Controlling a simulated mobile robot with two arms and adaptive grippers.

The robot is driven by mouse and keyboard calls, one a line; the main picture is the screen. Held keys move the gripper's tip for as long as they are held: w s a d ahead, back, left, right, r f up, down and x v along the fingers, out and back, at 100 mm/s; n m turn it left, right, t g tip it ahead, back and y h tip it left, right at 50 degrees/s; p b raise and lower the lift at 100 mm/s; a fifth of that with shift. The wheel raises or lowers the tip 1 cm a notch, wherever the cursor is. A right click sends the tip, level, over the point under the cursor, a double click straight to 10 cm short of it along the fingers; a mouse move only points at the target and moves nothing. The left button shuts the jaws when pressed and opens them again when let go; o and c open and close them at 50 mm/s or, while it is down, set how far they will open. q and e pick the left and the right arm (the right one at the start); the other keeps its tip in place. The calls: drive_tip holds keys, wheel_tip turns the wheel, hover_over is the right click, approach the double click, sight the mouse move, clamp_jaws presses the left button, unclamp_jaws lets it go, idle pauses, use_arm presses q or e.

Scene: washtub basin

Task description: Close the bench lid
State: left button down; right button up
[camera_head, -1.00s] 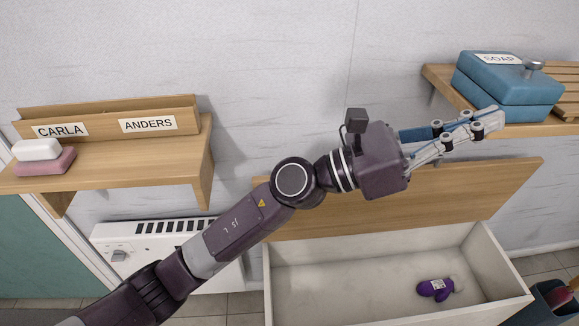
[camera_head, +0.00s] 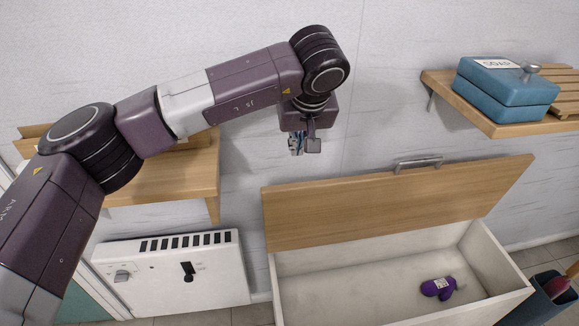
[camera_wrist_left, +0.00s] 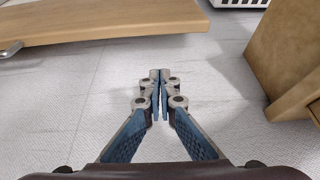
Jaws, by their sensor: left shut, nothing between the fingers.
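The bench (camera_head: 400,285) is a white box with a wooden lid (camera_head: 390,205) that stands open, tilted up toward the wall. A metal handle (camera_head: 418,163) sits at the lid's upper edge. A purple bottle-like item (camera_head: 437,287) lies inside the bench. My left gripper (camera_head: 296,148) points down near the wall, above and left of the lid, not touching it. In the left wrist view its fingers (camera_wrist_left: 160,75) are together and empty, with the lid (camera_wrist_left: 100,20) and the end of its handle (camera_wrist_left: 12,48) at upper left. My right gripper is out of view.
A wooden shelf (camera_head: 165,175) at the left is partly covered by my left arm. A white heater (camera_head: 170,275) hangs below it. At the right, a shelf (camera_head: 480,115) carries a blue soap box (camera_head: 505,88). A dark bin (camera_head: 550,300) stands right of the bench.

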sight(298, 183)
use_arm(q)
drive_tip(key=x, duration=1)
drive_tip(key=shift+s+d+f+b, duration=0.15)
drive_tip(key=shift+d+b, duration=0.05)
drive_tip(key=shift+b, duration=0.1)
drive_tip(key=s, duration=0.3)
drive_tip(key=shift+d, duration=0.3)
drive_tip(key=shift+s, duration=0.4)
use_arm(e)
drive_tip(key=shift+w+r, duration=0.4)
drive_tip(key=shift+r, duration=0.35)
use_arm(q)
drive_tip(key=shift+s+d, duration=0.1)
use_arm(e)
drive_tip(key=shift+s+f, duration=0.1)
